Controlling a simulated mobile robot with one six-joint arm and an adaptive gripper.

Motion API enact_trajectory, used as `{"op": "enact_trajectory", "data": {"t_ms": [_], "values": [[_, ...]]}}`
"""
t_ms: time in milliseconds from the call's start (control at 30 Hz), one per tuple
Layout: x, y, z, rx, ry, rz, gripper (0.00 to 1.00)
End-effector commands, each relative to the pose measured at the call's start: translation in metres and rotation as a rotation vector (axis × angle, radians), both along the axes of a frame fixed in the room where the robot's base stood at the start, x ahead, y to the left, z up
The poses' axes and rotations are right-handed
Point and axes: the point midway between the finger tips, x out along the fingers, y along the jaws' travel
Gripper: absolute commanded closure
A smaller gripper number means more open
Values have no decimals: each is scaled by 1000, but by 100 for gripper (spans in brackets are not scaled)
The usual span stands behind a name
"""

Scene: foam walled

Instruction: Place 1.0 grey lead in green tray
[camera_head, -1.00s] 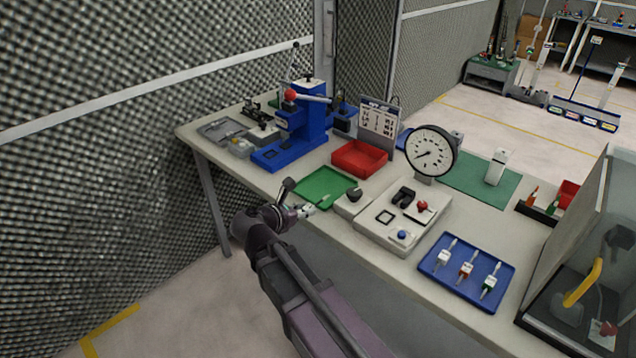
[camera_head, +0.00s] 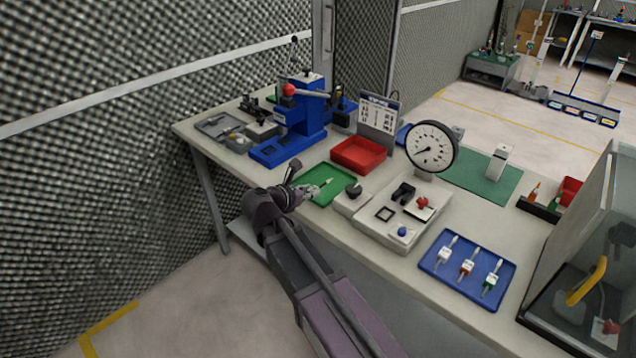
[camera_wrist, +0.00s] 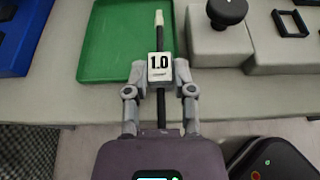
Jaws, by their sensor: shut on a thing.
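The green tray (camera_head: 322,184) lies near the front edge of the bench in the head view. It also shows in the wrist view (camera_wrist: 105,45), where it looks empty on its bare floor. My gripper (camera_wrist: 160,84) is shut on the 1.0 lead (camera_wrist: 159,68), a white block marked 1.0 with a dark stem and a pale tip. The tip points away from me, over the tray's right part. The block is near the tray's front rim. I cannot tell the exact height above the tray. In the head view my gripper (camera_head: 308,190) is at the tray's front left.
A grey fixture with a black knob (camera_wrist: 226,10) stands just right of the tray. A red bin (camera_head: 360,154) is behind it, and a blue press (camera_head: 290,135) is to the left. A blue tray (camera_head: 467,268) with three leads lies farther right.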

Motion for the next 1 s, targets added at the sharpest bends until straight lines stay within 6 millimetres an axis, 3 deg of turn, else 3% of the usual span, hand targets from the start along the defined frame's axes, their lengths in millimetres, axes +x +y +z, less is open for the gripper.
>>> {"op": "enact_trajectory", "data": {"t_ms": [300,500,1000], "values": [[63,-8,-7,0,0,-1,100],[92,-13,-9,1,1,1,100],[100,-15,-10,0,0,2,100]]}}
